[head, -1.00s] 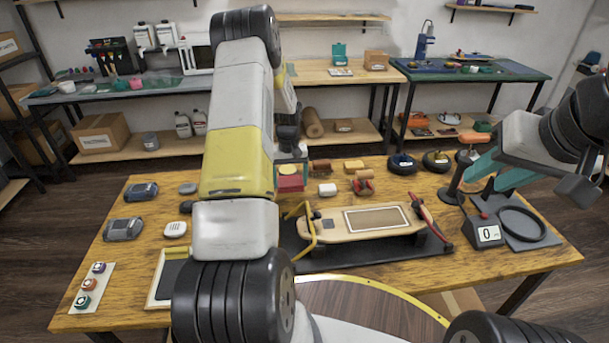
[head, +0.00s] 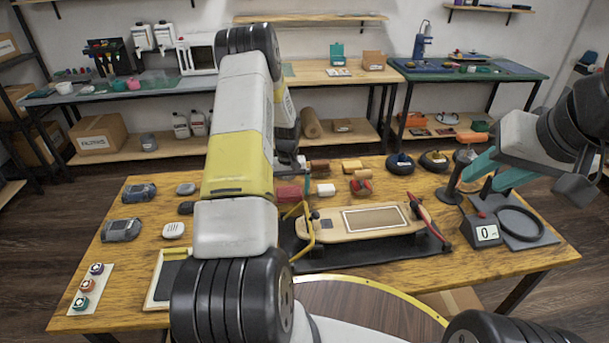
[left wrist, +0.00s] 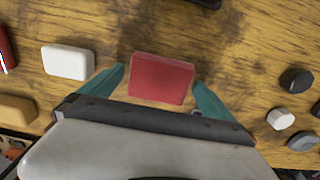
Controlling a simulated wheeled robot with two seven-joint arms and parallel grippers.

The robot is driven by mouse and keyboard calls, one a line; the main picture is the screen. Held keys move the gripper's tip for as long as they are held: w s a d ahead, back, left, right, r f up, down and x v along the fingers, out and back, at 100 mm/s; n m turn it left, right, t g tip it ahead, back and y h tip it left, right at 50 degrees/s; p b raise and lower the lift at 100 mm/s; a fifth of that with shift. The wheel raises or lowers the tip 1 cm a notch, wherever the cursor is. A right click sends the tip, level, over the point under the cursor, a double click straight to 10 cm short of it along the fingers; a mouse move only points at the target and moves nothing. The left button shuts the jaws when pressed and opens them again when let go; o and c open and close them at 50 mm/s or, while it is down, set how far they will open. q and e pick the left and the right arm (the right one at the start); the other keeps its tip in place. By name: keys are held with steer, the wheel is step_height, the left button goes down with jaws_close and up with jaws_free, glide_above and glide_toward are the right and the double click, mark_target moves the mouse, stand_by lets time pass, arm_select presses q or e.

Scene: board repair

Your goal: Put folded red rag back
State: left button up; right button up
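The folded red rag (head: 288,192) shows in the head view at the far middle of the wooden table, just behind the skateboard, partly covered by my left arm. In the left wrist view the rag (left wrist: 161,78) is a flat red block that appears to rest on the table. My left gripper (left wrist: 160,82) has its teal fingers spread on either side of the rag, with a narrow gap at each side. In the head view this gripper is mostly hidden behind my arm. My right gripper (head: 480,183) is open and empty over the table's right side.
A skateboard (head: 375,220) lies on a dark mat in front of the rag. A white block (left wrist: 68,62) is close left of the gripper in the wrist view, and small round parts (left wrist: 281,119) are to its right. A scale display (head: 487,233) stands at the right.

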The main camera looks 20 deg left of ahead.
arm_select(q)
step_height(320, 180, up, 12)
step_height(320, 180, up, 10)
steer(key=m+t, duration=0.1)
glide_above(289, 191)
steer(key=s+d, duration=0.3)
steer(key=s+d+r+m+t, duration=0.2)
steer(key=s+d+r, duration=0.45)
steer(key=r, duration=0.45)
steer(key=s+d+r+m+t+h, duration=0.1)
steer(key=s+d+r, duration=0.2)
steer(key=s, duration=0.7)
steer(key=s+d+r+m+t+h, duration=0.1)
steer(key=s+d+r+t, duration=0.1)
steer(key=s, duration=0.8)
steer(key=shift+s+d+r+m, duration=0.35)
steer(key=shift+d+r+m, duration=0.1)
steer(key=shift+d, duration=0.45)
